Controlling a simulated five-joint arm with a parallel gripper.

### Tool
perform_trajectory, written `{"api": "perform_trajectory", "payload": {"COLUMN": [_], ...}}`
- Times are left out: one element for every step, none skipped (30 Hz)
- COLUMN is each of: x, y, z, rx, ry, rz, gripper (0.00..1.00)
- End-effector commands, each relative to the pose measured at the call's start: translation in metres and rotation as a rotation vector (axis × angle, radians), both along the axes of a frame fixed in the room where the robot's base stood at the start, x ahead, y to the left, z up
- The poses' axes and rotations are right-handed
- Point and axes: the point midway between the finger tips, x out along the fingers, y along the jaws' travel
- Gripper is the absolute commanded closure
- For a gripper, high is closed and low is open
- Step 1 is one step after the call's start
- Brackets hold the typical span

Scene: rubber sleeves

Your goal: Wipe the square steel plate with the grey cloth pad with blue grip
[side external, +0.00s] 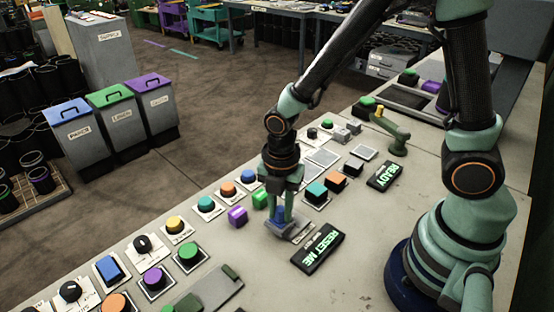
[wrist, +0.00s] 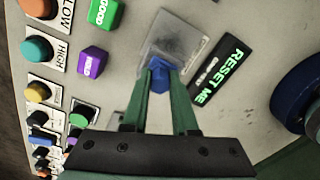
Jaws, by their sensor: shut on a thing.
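The grey cloth pad (side external: 278,229) is under my gripper (side external: 279,211) in the side view. Its blue grip (side external: 280,216) stands between the fingers, and my gripper is shut on it. The square steel plate (side external: 303,224) shows only in part around the pad, which looks to be on or just above it. In the wrist view, the blue grip (wrist: 160,78) sits between my fingertips (wrist: 161,70). The steel plate (wrist: 186,25) lies ahead with a dark smudge on it. The pad is hard to make out there, so contact cannot be told.
A black RESET ME sign (side external: 318,250) lies close to the plate. A purple block (side external: 237,215) and a green block (side external: 260,199) are on the other side. Several buttons and knobs line the bench's far edge. Bare bench lies between the sign and my base.

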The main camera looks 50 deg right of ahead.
Motion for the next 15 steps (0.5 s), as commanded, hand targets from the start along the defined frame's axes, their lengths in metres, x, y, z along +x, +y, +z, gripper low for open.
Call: {"api": "perform_trajectory", "payload": {"x": [0.0001, 0.0001, 0.0001, 0.0, 0.0, -0.0001, -0.0002, -0.0002, -0.0002, -0.0002, -0.0001, -0.0001, 0.0, 0.0001, 0.0001], "y": [0.0, 0.0, 0.0, 0.0, 0.0, 0.0, -0.0001, -0.0001, -0.0001, -0.0001, 0.0, 0.0, 0.0, 0.0, 0.0], "z": [-0.001, -0.0016, -0.0024, -0.0029, -0.0035, -0.0043, -0.0048, -0.0054, -0.0061, -0.0066, -0.0071, -0.0078, -0.0083, -0.0088, -0.0095], "rx": [0.0, 0.0, 0.0, 0.0, 0.0, 0.0, 0.0, 0.0, 0.0, 0.0, 0.0, 0.0, 0.0, 0.0, 0.0], "ry": [0.0, 0.0, 0.0, 0.0, 0.001, 0.001, 0.001, 0.001, 0.001, 0.001, 0.001, 0.001, 0.0, 0.0, 0.0], "rz": [0.0, 0.0, 0.0, 0.0, 0.0, 0.0, 0.0, 0.0, 0.0, 0.0, 0.0, 0.0, 0.0, 0.0, 0.0], "gripper": [1.0, 1.0, 1.0, 1.0, 1.0, 1.0, 1.0, 1.0, 1.0, 1.0, 1.0, 1.0, 1.0, 1.0, 1.0]}}
